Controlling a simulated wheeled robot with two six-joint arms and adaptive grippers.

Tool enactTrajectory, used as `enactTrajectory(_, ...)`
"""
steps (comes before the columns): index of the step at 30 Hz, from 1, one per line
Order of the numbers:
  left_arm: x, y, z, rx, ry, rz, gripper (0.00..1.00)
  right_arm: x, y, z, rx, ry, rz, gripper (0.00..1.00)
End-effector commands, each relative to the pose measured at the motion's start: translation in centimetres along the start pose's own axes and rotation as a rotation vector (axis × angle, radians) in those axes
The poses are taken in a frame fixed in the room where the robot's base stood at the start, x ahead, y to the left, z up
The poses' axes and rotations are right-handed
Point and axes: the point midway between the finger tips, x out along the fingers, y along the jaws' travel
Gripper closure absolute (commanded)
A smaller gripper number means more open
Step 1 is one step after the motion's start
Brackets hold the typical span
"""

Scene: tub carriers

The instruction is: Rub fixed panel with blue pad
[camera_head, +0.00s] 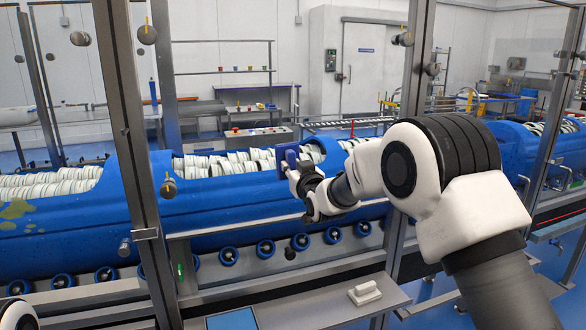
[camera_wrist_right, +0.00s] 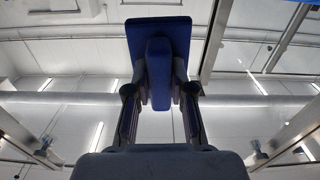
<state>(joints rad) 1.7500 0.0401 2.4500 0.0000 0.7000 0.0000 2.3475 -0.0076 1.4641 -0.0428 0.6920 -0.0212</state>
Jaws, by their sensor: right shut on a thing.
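The blue pad (camera_head: 287,155) is in my right gripper (camera_head: 298,176), near the middle of the head view. In the right wrist view the pad (camera_wrist_right: 158,36) shows as a flat dark-blue plate with a blue grip block, and both fingers are shut on the block. Clear panels stand between grey metal posts. The left one (camera_head: 70,150), with round fixings, may be the fixed panel; I cannot tell for sure. Yellow-green smears (camera_head: 16,209) show at the far left, apparently on it. The pad is well right of them; its contact with any pane cannot be told. My left gripper is out of view.
A long blue tub carrier (camera_head: 240,190) with rows of white tubs lies behind the posts, above blue rollers (camera_head: 265,248). A metal post (camera_head: 137,150) stands between pad and smears. A white block (camera_head: 364,293) and a blue square (camera_head: 232,320) are on the front ledge.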

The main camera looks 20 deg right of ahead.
Motion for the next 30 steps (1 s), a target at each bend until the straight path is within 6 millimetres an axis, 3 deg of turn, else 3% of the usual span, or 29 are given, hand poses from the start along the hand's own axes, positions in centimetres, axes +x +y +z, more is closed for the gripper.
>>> enactTrajectory(30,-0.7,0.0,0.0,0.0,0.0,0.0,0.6,1.8,0.0,-0.1,0.0,0.001,0.0,1.0)
